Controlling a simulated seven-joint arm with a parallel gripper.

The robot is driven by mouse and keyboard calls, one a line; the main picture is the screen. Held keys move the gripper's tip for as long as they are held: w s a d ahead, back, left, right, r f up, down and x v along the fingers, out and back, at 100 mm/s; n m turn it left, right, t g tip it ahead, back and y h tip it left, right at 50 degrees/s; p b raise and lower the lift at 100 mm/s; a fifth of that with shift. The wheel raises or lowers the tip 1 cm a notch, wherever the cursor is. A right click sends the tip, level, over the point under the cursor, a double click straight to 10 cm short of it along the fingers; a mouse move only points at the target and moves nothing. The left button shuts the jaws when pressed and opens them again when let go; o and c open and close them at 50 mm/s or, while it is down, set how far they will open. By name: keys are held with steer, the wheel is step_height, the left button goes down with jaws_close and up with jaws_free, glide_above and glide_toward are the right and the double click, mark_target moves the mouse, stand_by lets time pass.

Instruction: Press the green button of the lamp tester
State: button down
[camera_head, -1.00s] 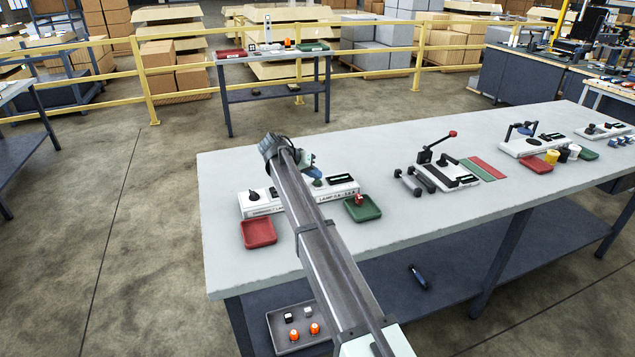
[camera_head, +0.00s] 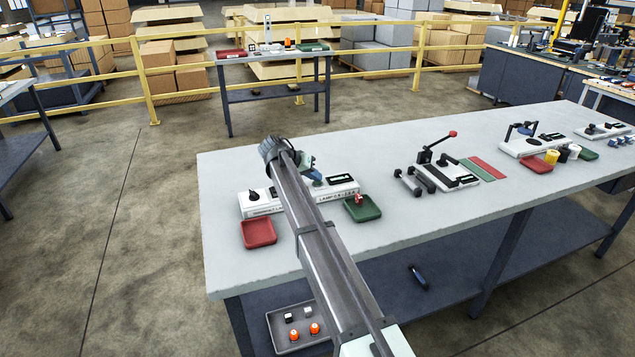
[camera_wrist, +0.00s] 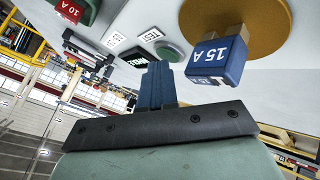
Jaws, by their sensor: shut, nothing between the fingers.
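The lamp tester (camera_head: 340,192) is a low white box on the grey bench, partly hidden behind my arm in the head view. Its green button (camera_wrist: 167,51) shows in the wrist view beside a TEST label (camera_wrist: 150,35) and a small dark display (camera_wrist: 133,59). My gripper (camera_wrist: 157,84) is shut and empty, its blue fingertips close to the button and overlapping its edge in the wrist view. In the head view my gripper (camera_head: 316,176) hides the button. I cannot tell whether the fingertips touch it.
A blue 15 A block (camera_wrist: 218,58) stands by a yellow-brown disc (camera_wrist: 255,22), close beside my fingers. A green tray (camera_head: 362,208) holds a red 10 A block (camera_wrist: 70,10). A red tray (camera_head: 258,233) sits at left. A lever device (camera_head: 445,170) stands further right.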

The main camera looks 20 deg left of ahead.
mark_target(315, 183)
steer(key=shift+r, duration=0.95)
step_height(315, 183, up, 5)
stand_by(0.7)
stand_by(0.6)
